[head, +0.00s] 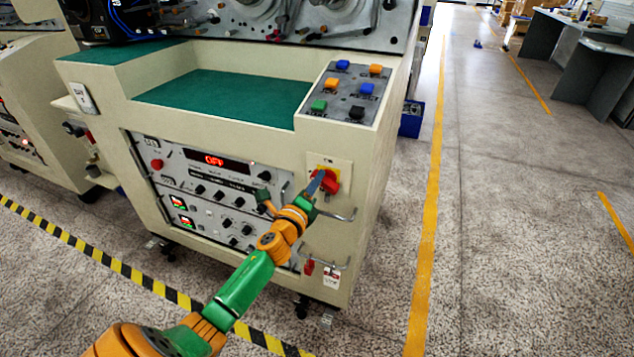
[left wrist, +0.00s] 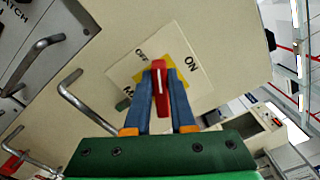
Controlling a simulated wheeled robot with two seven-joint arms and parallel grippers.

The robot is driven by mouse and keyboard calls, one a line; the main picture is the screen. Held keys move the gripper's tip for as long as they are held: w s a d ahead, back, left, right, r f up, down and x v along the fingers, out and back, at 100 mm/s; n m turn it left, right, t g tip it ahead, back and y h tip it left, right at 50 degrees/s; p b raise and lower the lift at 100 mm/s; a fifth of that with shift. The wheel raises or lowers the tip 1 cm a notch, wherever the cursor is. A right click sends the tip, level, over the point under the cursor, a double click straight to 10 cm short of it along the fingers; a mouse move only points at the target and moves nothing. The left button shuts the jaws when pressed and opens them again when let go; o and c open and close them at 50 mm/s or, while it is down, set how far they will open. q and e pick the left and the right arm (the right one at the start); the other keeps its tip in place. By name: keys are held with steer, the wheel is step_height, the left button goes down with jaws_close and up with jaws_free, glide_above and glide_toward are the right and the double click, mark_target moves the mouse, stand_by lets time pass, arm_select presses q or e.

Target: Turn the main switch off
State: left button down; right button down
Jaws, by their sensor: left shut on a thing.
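The main switch (head: 331,182) is a red rotary handle on a yellow plate, on the upper right of the cream cabinet's front. My left gripper (head: 318,181) reaches it from below left. In the left wrist view the red handle (left wrist: 160,78) stands between the two blue fingers of my left gripper (left wrist: 160,100), which are shut on it. The white mark on the handle points up in that picture, between the "ON" label at right and a partly readable label at upper left. The fingers hide part of the yellow plate. My right gripper is not in view.
Metal handles (head: 341,214) stick out beside and below the switch. A control panel (head: 215,195) with knobs and a red lit display (head: 214,160) is to the left. Coloured push buttons (head: 343,90) sit on top. The floor right of the cabinet is clear.

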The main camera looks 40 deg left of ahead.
arm_select(q)
steer(key=n, duration=0.2)
steer(key=f+n, duration=0.1)
steer(key=n, duration=0.2)
steer(key=shift+a+n, duration=0.15)
steer(key=shift+n, duration=0.15)
steer(key=shift+f+n, duration=0.1)
steer(key=shift+n, duration=0.2)
steer(key=c, duration=0.8)
jaws_free()
steer(key=shift+o, duration=0.2)
steer(key=v, duration=0.7)
steer(key=shift+s, duration=0.1)
